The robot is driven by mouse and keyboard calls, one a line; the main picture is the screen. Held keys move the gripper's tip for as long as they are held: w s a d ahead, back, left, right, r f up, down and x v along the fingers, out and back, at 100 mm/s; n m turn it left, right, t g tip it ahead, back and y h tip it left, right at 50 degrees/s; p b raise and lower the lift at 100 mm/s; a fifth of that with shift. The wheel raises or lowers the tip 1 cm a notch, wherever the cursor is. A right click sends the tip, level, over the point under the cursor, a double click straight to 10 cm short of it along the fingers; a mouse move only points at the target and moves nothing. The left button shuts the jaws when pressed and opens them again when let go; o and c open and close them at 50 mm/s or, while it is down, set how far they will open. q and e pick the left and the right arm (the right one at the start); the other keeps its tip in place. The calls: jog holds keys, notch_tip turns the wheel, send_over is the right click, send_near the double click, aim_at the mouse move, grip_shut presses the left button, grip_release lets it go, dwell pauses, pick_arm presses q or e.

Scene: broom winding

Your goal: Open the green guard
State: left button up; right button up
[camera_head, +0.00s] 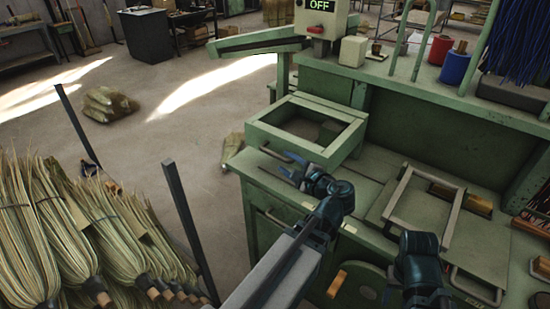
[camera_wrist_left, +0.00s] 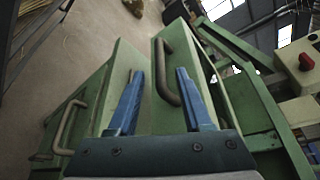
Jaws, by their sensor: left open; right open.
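The green guard (camera_head: 285,143) is a square, open-centred green frame over the left end of the green bench. In the left wrist view, a green panel that looks like the guard (camera_wrist_left: 166,120) carries a dark bar handle (camera_wrist_left: 172,72). My left gripper (camera_head: 293,170) is open just below the guard's front edge. In its wrist view, the blue fingers (camera_wrist_left: 157,75) stand apart, with the handle seen between them near the right finger; I cannot tell whether they touch. My right gripper (camera_head: 388,294) is low at the bench front, apart from the guard, its tips small in view.
A control box (camera_head: 321,18) reading OFF stands behind the guard. A second metal frame (camera_head: 425,205) lies on the bench right of my left gripper. Broom bundles (camera_head: 75,235) and dark posts (camera_head: 185,220) stand at left. Floor between is mostly clear.

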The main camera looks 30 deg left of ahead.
aim_at(279, 158)
pick_arm(q)
jog(key=b+x, duration=0.1)
jog(key=x, duration=0.6)
jog(key=shift+a, duration=0.2)
grip_shut()
dwell(1.2)
